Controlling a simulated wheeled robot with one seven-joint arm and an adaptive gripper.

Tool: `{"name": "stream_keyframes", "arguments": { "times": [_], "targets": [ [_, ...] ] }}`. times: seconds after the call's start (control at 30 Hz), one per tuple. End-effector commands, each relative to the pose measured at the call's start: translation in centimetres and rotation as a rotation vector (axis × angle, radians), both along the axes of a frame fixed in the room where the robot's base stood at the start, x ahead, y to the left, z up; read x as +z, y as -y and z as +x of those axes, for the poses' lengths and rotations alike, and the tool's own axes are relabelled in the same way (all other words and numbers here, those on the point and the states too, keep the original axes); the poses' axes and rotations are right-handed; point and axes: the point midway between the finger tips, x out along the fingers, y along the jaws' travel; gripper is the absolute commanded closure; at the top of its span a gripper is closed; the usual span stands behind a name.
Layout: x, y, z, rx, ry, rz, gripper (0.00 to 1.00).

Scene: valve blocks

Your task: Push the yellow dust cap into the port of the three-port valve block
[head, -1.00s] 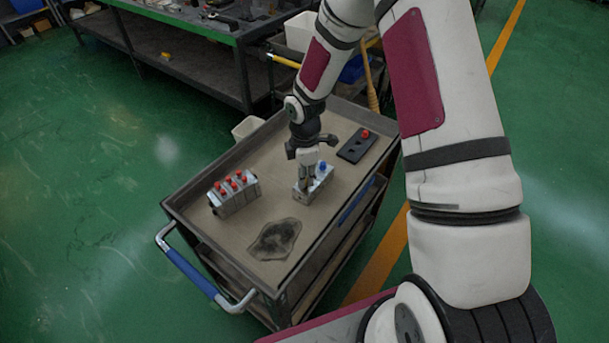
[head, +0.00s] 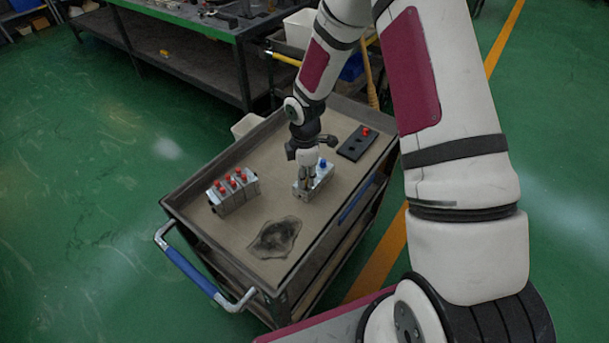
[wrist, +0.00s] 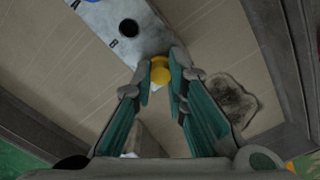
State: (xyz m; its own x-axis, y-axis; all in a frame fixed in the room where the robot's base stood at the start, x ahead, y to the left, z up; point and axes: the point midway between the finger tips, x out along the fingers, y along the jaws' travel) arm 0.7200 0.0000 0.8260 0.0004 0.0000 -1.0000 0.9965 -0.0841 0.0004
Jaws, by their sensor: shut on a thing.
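The three-port valve block (head: 318,183) is a small grey metal block on the cart top, with a blue cap (head: 322,163) at its far end. In the wrist view the block (wrist: 152,40) shows an open dark port (wrist: 128,28) in its top face. My gripper (wrist: 161,80) is shut on the yellow dust cap (wrist: 160,66), held between its fingertips over the near end of the block. The port under the cap is hidden, and I cannot tell how far in the cap sits. In the head view my gripper (head: 308,181) is at the block's near end and hides the cap.
A second grey block (head: 236,199) with several red caps stands to the left. A black plate (head: 350,151) with dark holes and one red cap lies behind right. A dark stain (head: 275,238) marks the cart top in front. The cart (head: 200,237) has a raised rim.

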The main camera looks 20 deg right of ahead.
Motion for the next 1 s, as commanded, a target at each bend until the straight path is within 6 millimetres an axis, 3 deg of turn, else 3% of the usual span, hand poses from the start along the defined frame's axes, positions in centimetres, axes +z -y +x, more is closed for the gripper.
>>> {"name": "stream_keyframes", "arguments": {
  "times": [0.4,0.43,0.5,0.83,1.0],
  "targets": [
    [-0.5,0.0,0.0,0.0,0.0,0.0,0.95],
    [-0.4,0.0,0.0,0.0,0.0,0.0,0.8],
    [-0.4,0.0,0.0,0.0,0.0,0.0,0.64],
    [-0.3,0.0,0.0,0.0,0.001,0.0,0.63],
    [1.4,0.0,0.1,-0.002,0.004,0.001,0.63]
  ]
}}
